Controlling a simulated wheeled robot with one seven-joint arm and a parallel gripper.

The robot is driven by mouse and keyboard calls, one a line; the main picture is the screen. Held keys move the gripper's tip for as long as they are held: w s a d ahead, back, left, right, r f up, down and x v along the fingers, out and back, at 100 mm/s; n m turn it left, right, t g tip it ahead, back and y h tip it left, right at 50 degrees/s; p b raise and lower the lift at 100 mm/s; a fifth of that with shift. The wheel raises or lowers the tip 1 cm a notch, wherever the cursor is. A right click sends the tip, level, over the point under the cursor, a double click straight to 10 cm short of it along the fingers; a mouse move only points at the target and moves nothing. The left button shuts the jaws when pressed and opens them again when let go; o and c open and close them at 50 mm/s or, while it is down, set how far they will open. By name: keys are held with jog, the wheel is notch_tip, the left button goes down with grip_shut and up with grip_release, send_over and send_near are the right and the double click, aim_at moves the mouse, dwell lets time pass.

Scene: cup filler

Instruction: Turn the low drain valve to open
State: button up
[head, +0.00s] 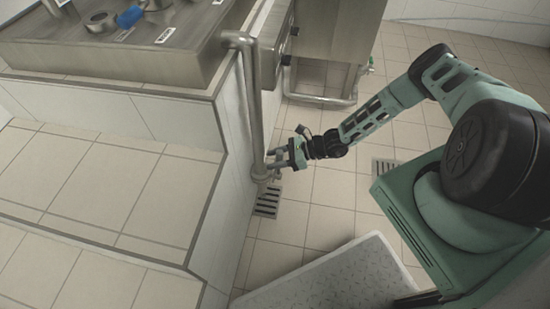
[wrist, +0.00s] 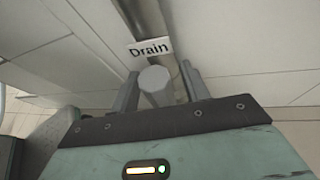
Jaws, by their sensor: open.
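The drain valve (head: 261,174) sits low on a vertical steel pipe (head: 254,105) beside the tiled ledge. In the wrist view a white label reading "Drain" (wrist: 149,50) lies just beyond the valve's grey round-ended handle (wrist: 155,79). My gripper (head: 275,160) is at the valve, low by the pipe. In the wrist view the open fingers (wrist: 160,90) stand on either side of the handle, with no clear contact. The valve body is mostly hidden behind the handle and my gripper.
A floor grate (head: 267,201) lies below the valve. The tiled ledge (head: 130,190) rises left of the pipe, with a steel worktop (head: 120,55) above. A steel cabinet (head: 335,35) stands behind.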

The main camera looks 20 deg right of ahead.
jog(key=p+v, duration=0.2)
jog(key=v, duration=1.5)
jog(key=shift+d, duration=0.15)
jog(key=shift+f, duration=0.15)
jog(key=c, duration=0.7)
jog(key=w+f+n+b, duration=0.1)
jog(key=n+b, duration=0.1)
jog(key=b, duration=0.1)
jog(key=w+f+n+y+b, duration=0.1)
jog(key=w+f+n+b, duration=0.1)
jog(key=n+b, duration=0.1)
jog(key=shift+w+d+f+b, duration=0.2)
jog(key=shift+w+b, duration=0.05)
jog(key=shift+b, duration=0.15)
grip_shut()
jog(key=w+f+n+g+y+b, duration=0.1)
jog(key=w+f+n+y+b, duration=0.15)
jog(key=n+b, duration=0.5)
jog(key=w+f+n+g+y+b, duration=0.1)
jog(key=w+n+y+b, duration=0.15)
jog(key=n+b, duration=0.45)
jog(key=a+r+b, duration=0.1)
jog(key=a+b, duration=0.2)
jog(key=a, duration=0.7)
jog(key=shift+s+a+r+n+h, duration=0.2)
jog(key=shift+s+n+h, duration=0.1)
jog(key=shift+s+n, duration=0.15)
